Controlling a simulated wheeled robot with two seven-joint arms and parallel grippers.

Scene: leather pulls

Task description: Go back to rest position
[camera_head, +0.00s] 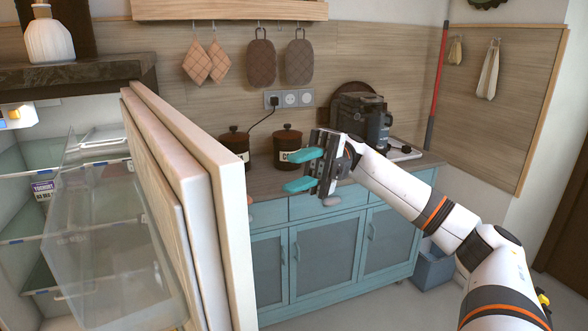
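My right gripper (302,171) is in the middle of the head view, with its arm coming in from the right. Its two teal fingers point left and stand apart, with nothing between them. It is just right of the open fridge door (215,190) and does not appear to touch it. In the picture it overlaps the counter and its drawers behind. My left gripper is not in view.
A blue cabinet (330,250) carries canisters (287,147) and a coffee machine (358,115). A blue bin (432,267) stands on the floor at the right.

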